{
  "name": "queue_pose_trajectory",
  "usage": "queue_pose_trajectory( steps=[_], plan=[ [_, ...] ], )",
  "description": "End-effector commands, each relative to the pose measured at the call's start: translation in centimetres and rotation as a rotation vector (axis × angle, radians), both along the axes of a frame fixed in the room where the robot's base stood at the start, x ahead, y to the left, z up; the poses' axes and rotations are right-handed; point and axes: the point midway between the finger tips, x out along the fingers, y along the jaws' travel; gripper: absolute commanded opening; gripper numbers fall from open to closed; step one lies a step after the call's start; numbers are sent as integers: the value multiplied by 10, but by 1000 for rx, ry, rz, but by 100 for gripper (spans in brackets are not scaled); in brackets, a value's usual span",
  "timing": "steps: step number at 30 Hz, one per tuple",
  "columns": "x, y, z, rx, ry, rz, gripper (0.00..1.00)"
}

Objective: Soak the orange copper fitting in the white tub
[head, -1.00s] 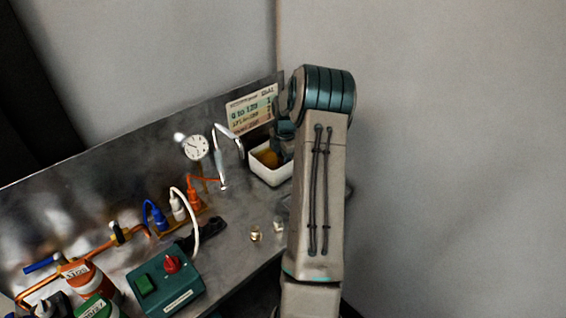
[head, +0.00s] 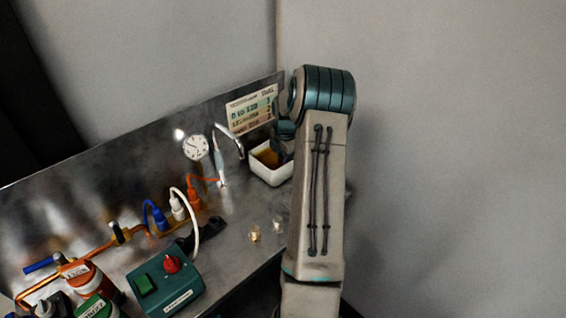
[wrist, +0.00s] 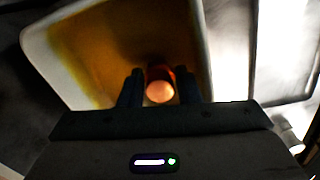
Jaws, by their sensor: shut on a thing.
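The white tub (head: 268,177) stands at the back right of the metal bench, under a chart, with amber liquid inside. In the wrist view the tub (wrist: 40,60) fills the upper left, its amber liquid (wrist: 105,40) behind the fingers. My gripper (wrist: 160,85) is shut on the orange copper fitting (wrist: 159,92), whose round end glows orange between the two dark fingers. The fitting is over or in the tub; I cannot tell whether it touches the liquid. In the head view my arm hides much of the gripper, and the fitting cannot be made out.
A bent metal tap (head: 228,142) and a dial gauge (head: 196,147) stand left of the tub. Small brass parts (head: 255,235) lie near the front edge. A green switch box (head: 165,284) and bottles (head: 85,280) occupy the left.

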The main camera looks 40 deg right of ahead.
Motion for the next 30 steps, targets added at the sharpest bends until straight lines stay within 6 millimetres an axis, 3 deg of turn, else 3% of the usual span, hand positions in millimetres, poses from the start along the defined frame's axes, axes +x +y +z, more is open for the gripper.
queue_pose_trajectory(
  steps=[8,30],
  plan=[
    [0,0,8,0,-1,0,6],
    [0,0,67,0,-1,0,6]
  ],
)
